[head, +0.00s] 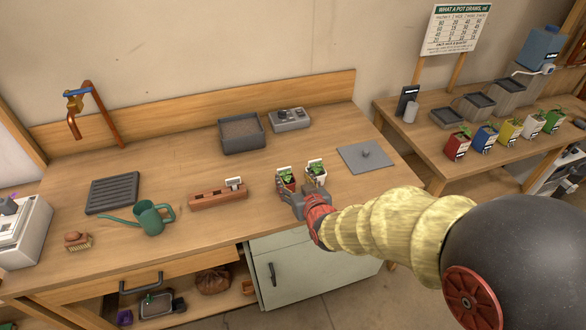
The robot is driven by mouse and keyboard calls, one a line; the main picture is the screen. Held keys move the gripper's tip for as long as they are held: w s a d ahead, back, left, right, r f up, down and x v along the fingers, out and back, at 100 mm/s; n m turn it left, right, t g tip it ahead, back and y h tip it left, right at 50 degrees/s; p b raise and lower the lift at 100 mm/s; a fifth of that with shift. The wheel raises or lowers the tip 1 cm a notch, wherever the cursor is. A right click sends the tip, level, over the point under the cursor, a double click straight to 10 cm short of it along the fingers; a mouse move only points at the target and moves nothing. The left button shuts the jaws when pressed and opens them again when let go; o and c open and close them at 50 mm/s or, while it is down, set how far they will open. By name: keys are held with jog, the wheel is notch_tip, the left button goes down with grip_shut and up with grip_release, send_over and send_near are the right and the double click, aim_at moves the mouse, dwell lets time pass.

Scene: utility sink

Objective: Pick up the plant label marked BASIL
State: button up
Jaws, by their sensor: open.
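Two small potted green plants stand on the wooden bench, a left one (287,178) and a right one (317,171). Each has a small white label at its back, the left label (283,170) and the right label (315,162). Another small white label (233,183) stands upright in a reddish-brown wooden block (216,199) left of the pots. Writing on these labels is too small to read, so I cannot tell which says BASIL. My gripper (303,186) is open, with its grey fingers right at the front of the two pots. It partly hides them; contact cannot be told.
A green watering can (150,219), a brush (77,241) and a dark ribbed tray (113,193) lie to the left. A dark bin (241,135), a grey box (290,119) and a grey plate (366,157) are behind and right. Bare bench lies between.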

aim_at(284, 169)
jog(key=b+x, duration=0.1)
jog(key=x, duration=0.1)
jog(key=b+x, duration=0.1)
jog(key=x, duration=0.2)
jog(key=a+x, duration=0.1)
jog(key=x, duration=0.1)
jog(key=shift+w+r+b, duration=0.1)
jog(key=shift+w+b, duration=0.25)
jog(key=shift+b, duration=0.05)
jog(key=c, duration=0.3)
jog(key=c, duration=0.6)
jog(key=shift+r, duration=0.15)
